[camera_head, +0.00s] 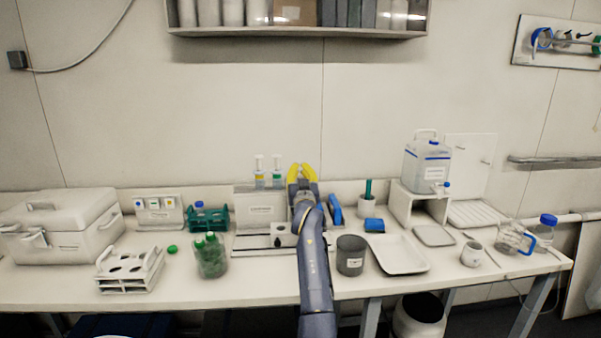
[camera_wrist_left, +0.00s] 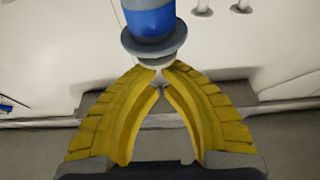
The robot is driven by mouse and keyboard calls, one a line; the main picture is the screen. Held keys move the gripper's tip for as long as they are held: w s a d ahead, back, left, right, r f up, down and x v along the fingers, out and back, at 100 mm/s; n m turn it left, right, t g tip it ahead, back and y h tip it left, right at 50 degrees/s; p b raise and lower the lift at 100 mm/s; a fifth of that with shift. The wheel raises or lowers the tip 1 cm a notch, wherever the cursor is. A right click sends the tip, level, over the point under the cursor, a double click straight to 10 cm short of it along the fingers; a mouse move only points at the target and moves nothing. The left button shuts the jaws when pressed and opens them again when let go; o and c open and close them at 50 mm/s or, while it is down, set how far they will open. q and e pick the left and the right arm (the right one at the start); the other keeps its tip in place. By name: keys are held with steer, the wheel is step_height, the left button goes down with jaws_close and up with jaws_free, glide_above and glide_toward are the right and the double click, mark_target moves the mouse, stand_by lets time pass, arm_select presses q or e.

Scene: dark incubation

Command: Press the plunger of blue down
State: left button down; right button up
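In the head view no blue dispenser shows, and the gripper covers that spot. A yellow-banded dispenser (camera_head: 259,172) and a teal-banded one (camera_head: 277,172) stand just left of the gripper. My right gripper is not in view.
A white box (camera_head: 72,225), green-capped bottles (camera_head: 210,255) and a teal rack (camera_head: 207,218) stand to the left. A dark grey cup (camera_head: 350,256), a white tray (camera_head: 397,252) and a water canister (camera_head: 426,165) are to the right. A shelf (camera_head: 300,34) hangs above.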

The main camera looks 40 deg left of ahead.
arm_select(q)
step_height(320, 180, up, 3)
steer(key=shift+f, duration=0.1)
steer(key=shift+s+d+r, duration=0.2)
steer(key=shift+d, duration=0.05)
steer(key=v, duration=0.9)
steer(key=shift+s, duration=0.2)
steer(key=shift+d+f, duration=0.1)
